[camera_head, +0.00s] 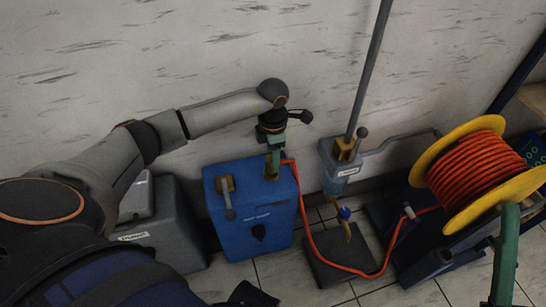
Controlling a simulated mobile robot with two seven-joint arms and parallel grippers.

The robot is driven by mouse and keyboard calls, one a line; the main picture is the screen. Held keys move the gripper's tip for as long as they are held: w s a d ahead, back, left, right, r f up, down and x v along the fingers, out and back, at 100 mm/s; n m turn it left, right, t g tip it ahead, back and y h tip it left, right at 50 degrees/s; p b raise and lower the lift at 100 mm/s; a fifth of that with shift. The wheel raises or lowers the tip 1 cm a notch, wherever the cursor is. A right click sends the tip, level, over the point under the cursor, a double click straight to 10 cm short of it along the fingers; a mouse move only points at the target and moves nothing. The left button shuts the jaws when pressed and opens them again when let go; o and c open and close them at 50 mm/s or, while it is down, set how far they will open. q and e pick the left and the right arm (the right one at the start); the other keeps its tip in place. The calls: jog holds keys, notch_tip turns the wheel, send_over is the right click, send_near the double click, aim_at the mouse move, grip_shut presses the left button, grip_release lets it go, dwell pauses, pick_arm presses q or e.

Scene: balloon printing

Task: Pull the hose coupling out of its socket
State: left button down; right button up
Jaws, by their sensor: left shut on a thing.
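The orange hose (307,222) runs from the top of the blue box (254,222) down to the floor and across to the reel. My left gripper (273,161) is above the right part of the box top, pointing down, and is shut on the hose coupling at the hose's end. The coupling is mostly hidden by the gripper. The socket is hard to make out, and I cannot tell whether the coupling is still seated in it. My right gripper is not in view.
A brass valve with a grey lever (228,196) stands on the box top's left. A grey pipe (370,66) with a valve (346,149) rises to the right. A yellow reel (462,148) carries the coiled hose. A dark floor plate (340,262) and green post (505,257) are nearby.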

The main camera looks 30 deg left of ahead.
pick_arm(q)
jog(key=shift+r+p, duration=1.65)
jog(key=shift+r, duration=0.5)
jog(key=shift+d, duration=0.1)
